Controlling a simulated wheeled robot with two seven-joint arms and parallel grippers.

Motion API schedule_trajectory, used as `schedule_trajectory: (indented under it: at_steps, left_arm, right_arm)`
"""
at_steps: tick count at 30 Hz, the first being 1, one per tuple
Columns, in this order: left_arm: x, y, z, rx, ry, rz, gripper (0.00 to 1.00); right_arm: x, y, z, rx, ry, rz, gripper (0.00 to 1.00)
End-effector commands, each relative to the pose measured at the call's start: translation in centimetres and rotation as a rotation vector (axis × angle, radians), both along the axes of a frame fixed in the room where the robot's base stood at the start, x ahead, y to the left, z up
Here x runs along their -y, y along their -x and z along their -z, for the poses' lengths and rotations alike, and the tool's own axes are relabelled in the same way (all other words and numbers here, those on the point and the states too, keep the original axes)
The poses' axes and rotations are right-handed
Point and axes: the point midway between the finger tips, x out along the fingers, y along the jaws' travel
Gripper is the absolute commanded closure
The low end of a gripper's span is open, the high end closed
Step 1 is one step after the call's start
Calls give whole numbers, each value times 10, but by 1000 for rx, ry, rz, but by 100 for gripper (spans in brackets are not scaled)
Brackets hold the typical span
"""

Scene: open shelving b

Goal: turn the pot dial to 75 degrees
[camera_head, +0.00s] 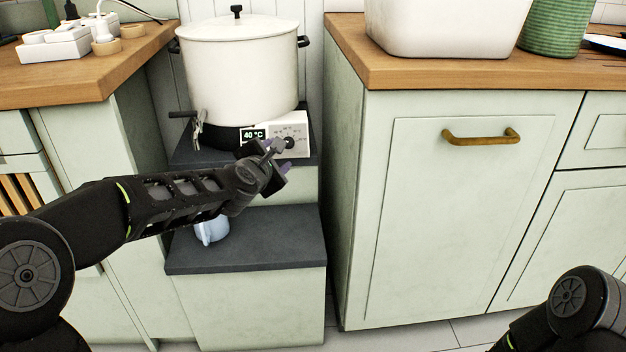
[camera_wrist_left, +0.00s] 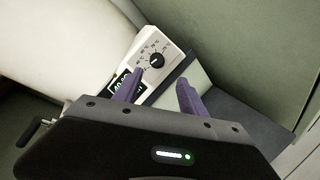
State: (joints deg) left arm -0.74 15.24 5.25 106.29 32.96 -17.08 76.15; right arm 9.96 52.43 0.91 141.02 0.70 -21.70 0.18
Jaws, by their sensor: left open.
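The large cream pot (camera_head: 238,70) with a black lid knob stands on a dark step between the counters. At its base is a white control panel (camera_head: 294,129) with a display reading 40 °C. The black dial (camera_head: 289,142) is on that panel, partly behind my left gripper in the head view. In the left wrist view the dial (camera_wrist_left: 156,61) shows clearly, with scale marks around it. My left gripper (camera_head: 277,160) is open in front of the panel. Its purple fingers (camera_wrist_left: 158,92) point toward the dial, apart from each other, and nothing shows between them. My right gripper is out of view.
A light blue mug (camera_head: 211,229) stands on the lower dark step (camera_head: 290,240), partly behind my left arm. A black-handled tap (camera_head: 196,122) sticks out at the pot's left front. The right cabinet (camera_head: 450,210) and left counter (camera_head: 95,75) flank the steps.

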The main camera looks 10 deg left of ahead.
Motion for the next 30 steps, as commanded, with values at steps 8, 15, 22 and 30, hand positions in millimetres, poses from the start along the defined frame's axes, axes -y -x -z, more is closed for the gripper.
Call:
schedule_trajectory:
  at_steps: [8, 15, 22, 30]
  left_arm:
    - [-5, -2, -11, 35, 60, -27, 51]
    - [-5, -3, -9, 32, 59, -26, 51]
    - [-4, -22, -2, 32, 57, -27, 51]
    - [-2, -63, 8, 31, 57, -26, 51]
  right_arm:
    - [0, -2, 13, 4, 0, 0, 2]
    - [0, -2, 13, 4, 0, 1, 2]
    - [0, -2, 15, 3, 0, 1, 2]
    - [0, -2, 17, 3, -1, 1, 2]
